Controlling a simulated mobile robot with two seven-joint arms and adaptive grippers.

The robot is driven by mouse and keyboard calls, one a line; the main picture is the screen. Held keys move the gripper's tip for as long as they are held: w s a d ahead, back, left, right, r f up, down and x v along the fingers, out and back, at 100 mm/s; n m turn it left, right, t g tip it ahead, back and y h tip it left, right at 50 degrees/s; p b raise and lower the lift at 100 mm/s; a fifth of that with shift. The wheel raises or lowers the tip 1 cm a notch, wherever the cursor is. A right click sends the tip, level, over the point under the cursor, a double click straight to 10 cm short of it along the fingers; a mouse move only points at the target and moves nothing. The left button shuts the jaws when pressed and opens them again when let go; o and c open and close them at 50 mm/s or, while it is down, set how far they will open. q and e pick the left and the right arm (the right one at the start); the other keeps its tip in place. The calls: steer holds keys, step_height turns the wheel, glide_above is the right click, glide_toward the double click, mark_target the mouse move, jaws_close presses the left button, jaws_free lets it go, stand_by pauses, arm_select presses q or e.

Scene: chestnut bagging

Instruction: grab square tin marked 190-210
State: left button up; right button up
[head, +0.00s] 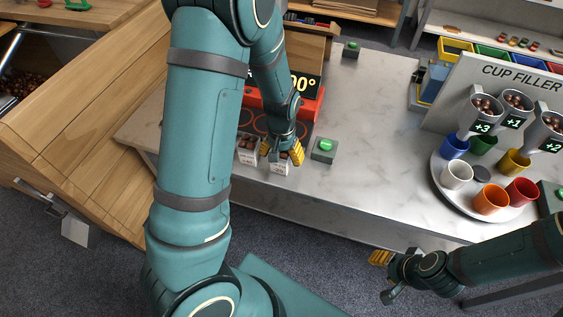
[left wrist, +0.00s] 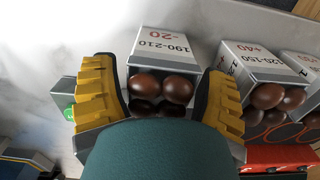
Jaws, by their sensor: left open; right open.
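The square tin marked 190-210 (left wrist: 178,42) is white and grey, with a red -20 on its label and several brown chestnuts at its open end. It also shows in the head view (head: 280,168), partly hidden by my left gripper. My left gripper (head: 281,153) is open, with its yellow fingers on either side of the tin, at the table's front edge. In the left wrist view the fingers (left wrist: 172,92) straddle the tin; I cannot tell whether they touch it. My right gripper (head: 382,272) is open and empty, off the table's front edge at lower right.
A tin marked 120-150 (left wrist: 262,58) stands close beside the right finger in the left wrist view, with another tin (left wrist: 302,64) past it. A red heater (head: 310,104) is behind. A green button (head: 325,145) is to the right. The cup tray (head: 445,190) stands farther right.

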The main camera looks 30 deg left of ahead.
arm_select(q)
steer(key=c, duration=1)
steer(key=shift+c, duration=0.2)
